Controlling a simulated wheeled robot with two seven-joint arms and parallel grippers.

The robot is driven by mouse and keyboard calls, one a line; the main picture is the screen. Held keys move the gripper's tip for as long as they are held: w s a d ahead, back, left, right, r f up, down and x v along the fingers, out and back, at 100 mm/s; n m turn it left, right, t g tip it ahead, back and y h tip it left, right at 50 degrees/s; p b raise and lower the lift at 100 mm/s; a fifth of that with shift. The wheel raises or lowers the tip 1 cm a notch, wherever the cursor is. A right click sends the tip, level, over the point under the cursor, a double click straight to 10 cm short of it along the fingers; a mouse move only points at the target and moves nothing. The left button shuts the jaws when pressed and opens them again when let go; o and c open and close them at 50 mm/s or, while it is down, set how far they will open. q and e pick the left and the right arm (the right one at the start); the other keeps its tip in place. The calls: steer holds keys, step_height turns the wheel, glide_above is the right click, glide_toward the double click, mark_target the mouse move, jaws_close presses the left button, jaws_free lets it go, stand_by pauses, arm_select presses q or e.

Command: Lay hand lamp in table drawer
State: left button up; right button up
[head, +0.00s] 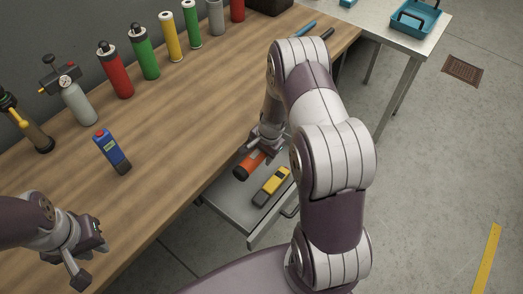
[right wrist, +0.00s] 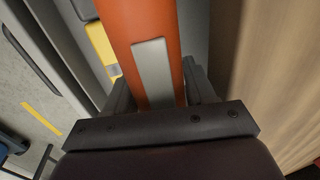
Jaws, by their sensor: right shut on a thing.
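The hand lamp (head: 251,164) is orange with a dark end. It also shows in the right wrist view (right wrist: 143,30), running up between the fingers, with a grey patch on its side. My right gripper (head: 266,146) is shut on it, over the open table drawer (head: 230,202). I cannot tell whether the lamp touches the drawer floor. My right arm hides part of the drawer. A yellow and dark device (head: 271,186) lies in the drawer beside the lamp. My left gripper (head: 84,258) is open and empty near the table's front edge at lower left.
The wooden table (head: 190,115) bears a blue handheld device (head: 112,152), a grey cylinder with a gauge (head: 77,102), a red bottle (head: 115,72), a green bottle (head: 144,53) and more along the wall. A metal side table (head: 385,30) holds a blue tray (head: 415,18).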

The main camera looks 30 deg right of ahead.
step_height(320, 180, down, 9)
steer(key=b, duration=0.7)
steer(key=shift+r, duration=0.2)
steer(key=o, duration=1.3)
steer(key=shift+c, duration=0.2)
steer(key=shift+r, duration=0.1)
steer(key=r+p, duration=0.1)
steer(key=r, duration=0.3)
steer(key=s+r, duration=0.1)
steer(key=r, duration=0.3)
steer(key=s+d+r+p, duration=0.1)
steer(key=r, duration=0.3)
steer(key=shift+s+r+p, duration=0.15)
steer(key=shift+s+p, duration=0.05)
steer(key=shift+p, duration=0.15)
